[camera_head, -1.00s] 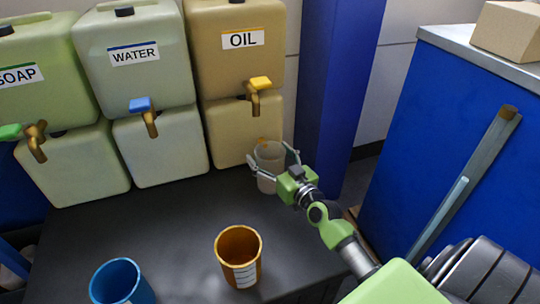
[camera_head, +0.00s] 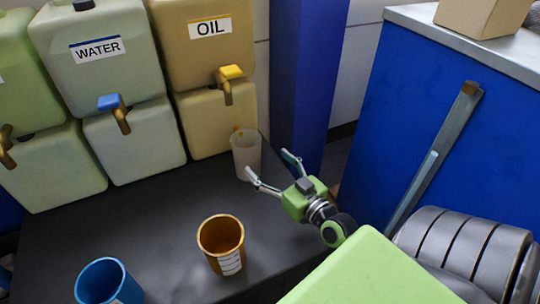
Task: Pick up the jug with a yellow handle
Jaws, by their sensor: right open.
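A translucent, pale jug (camera_head: 246,156) stands upright on the dark table, at the right end of the oil containers. A small orange-yellow patch shows at its far rim, perhaps part of its handle; the rest of the handle is hidden. My right gripper (camera_head: 269,164) is open and empty, just right of and in front of the jug. Its two fingers point toward the jug, one finger close to its lower right side; I cannot tell if they touch. My left gripper is not in view.
Oil (camera_head: 204,38), water (camera_head: 82,62) and other containers with taps line the back. An orange cup (camera_head: 221,238) and a blue cup (camera_head: 103,281) stand at the front of the table (camera_head: 160,225). A blue pillar (camera_head: 305,90) and a blue cabinet (camera_head: 400,110) stand right.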

